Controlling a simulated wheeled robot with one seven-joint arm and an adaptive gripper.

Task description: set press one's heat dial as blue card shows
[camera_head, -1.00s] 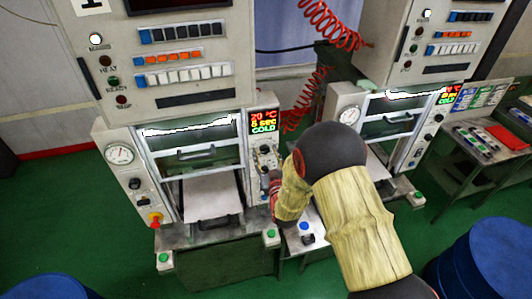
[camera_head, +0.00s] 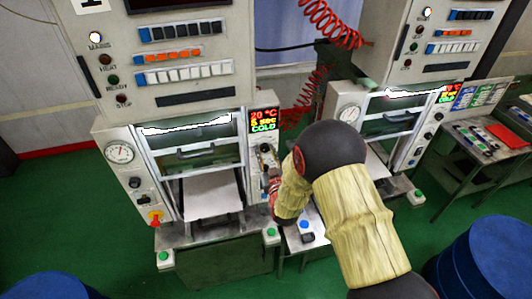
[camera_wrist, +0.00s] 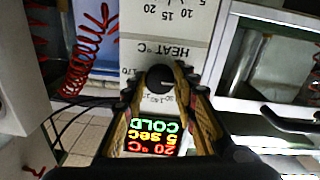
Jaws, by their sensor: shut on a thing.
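Press one (camera_head: 140,150), the left machine, has a lit display (camera_head: 263,121) reading 20 °C, 5 sec and COLD. The same display shows upside down in the wrist view (camera_wrist: 152,137). The black heat dial (camera_wrist: 160,78) sits under the upside-down HEAT °C label (camera_wrist: 168,51), part of its scale hidden by my fingers. My gripper (camera_wrist: 158,90) is shut on the heat dial, one finger on each side.
A second press (camera_head: 350,105) stands close to the right. A board (camera_head: 483,94) with small print is beyond it, and a side table (camera_head: 450,150) holds small items and a red piece. Blue drums (camera_head: 490,262) stand at the front. Red coiled hoses (camera_wrist: 88,55) hang nearby.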

